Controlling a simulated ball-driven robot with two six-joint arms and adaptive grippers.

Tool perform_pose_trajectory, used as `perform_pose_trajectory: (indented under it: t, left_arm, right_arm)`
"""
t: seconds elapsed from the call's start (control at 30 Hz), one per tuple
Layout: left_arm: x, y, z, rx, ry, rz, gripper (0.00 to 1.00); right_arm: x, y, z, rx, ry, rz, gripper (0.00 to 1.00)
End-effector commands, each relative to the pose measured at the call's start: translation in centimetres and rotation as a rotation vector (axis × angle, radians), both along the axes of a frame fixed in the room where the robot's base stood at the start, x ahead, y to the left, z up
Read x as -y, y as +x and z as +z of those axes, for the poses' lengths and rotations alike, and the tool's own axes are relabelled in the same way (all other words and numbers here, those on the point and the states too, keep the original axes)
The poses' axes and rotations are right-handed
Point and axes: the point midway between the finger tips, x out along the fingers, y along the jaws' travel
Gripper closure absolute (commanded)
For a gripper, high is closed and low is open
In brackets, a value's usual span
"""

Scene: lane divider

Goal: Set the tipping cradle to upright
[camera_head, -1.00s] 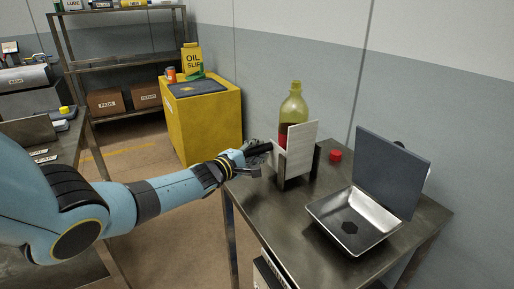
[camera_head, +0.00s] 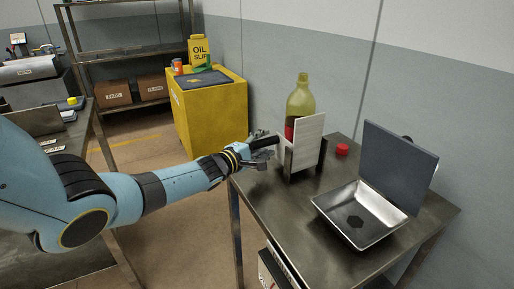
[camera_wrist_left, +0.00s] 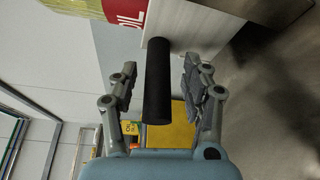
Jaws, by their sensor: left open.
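The tipping cradle (camera_head: 308,143) stands on the metal table with a pale panel on its near side. A black handle (camera_head: 264,141) sticks out of the cradle to the left. My left gripper (camera_head: 262,152) is at this handle. In the left wrist view the gripper (camera_wrist_left: 160,82) is open, with the black handle (camera_wrist_left: 158,85) between its fingers and a visible gap to the right finger. The handle's root is against the pale cradle wall (camera_wrist_left: 190,32). My right gripper is out of view.
A metal tray (camera_head: 332,208) and an upright dark panel (camera_head: 396,165) stand to the right on the table (camera_head: 283,222). A yellow cabinet (camera_head: 212,122) stands on the floor beyond the arm.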

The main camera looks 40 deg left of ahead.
Motion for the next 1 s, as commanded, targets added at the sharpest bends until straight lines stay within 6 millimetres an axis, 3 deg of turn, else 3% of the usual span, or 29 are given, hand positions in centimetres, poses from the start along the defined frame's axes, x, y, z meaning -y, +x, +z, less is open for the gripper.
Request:
perform_pose_trajectory:
  t: [0.17,0.6,0.77,1.0]
  left_arm:
    - [0.0,-2.0,0.0,-0.002,0.002,-0.001,0.52]
    - [-0.1,-10.6,0.7,-0.005,0.001,-0.001,0.52]
    - [-0.1,-11.8,0.8,-0.003,-0.001,0.000,0.52]
    - [-0.1,-11.9,0.9,-0.003,0.000,0.000,0.52]
  right_arm:
    - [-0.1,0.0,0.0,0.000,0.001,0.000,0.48]
    - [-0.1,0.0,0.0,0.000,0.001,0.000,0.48]
    - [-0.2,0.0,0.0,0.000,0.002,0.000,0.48]
    - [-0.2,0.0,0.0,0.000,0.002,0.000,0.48]
